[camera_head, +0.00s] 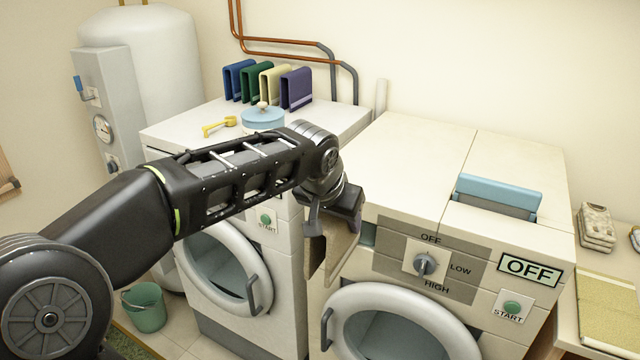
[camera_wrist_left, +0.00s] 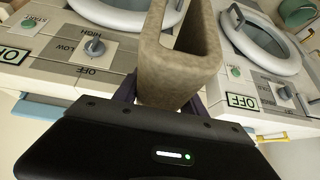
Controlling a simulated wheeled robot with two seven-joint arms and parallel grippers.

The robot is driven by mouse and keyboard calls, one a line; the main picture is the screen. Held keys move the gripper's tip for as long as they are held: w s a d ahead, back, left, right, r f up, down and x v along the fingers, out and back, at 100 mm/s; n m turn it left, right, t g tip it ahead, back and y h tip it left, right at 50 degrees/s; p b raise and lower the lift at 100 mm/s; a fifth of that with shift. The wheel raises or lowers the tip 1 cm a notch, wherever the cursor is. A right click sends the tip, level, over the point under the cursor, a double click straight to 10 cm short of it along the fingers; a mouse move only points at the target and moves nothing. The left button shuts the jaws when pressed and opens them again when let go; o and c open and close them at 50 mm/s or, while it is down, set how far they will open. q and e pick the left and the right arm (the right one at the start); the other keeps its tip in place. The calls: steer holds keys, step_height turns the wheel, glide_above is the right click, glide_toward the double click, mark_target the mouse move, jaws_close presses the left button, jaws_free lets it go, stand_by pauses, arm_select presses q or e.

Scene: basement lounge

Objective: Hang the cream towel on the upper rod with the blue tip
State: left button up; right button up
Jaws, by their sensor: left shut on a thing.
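My left gripper (camera_head: 332,215) is shut on a folded cream towel (camera_head: 342,248), which looks beige-tan in the shade. The towel hangs below the gripper in front of the gap between the two washing machines. In the left wrist view the towel (camera_wrist_left: 180,75) is a thick loop with an open middle, pinched at one end between the dark fingers of the gripper (camera_wrist_left: 160,98). No rod with a blue tip can be made out in either view. My right gripper is not in view.
Blue, green, pale yellow and purple folded pieces (camera_head: 297,88) stand on the left washer (camera_head: 355,118), with a light-blue lidded pot (camera_head: 263,118) and yellow scoop (camera_head: 219,126). The right washer (camera_head: 400,150) is close beside the towel. A green bucket (camera_head: 146,308) stands on the floor.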

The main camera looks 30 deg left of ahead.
arm_select(q)
steer(key=d+f, duration=0.9)
steer(key=f, duration=0.5)
steer(key=shift+s+d+f+m+h, duration=0.2)
steer(key=shift+m+h, duration=0.1)
steer(key=shift+h, duration=0.1)
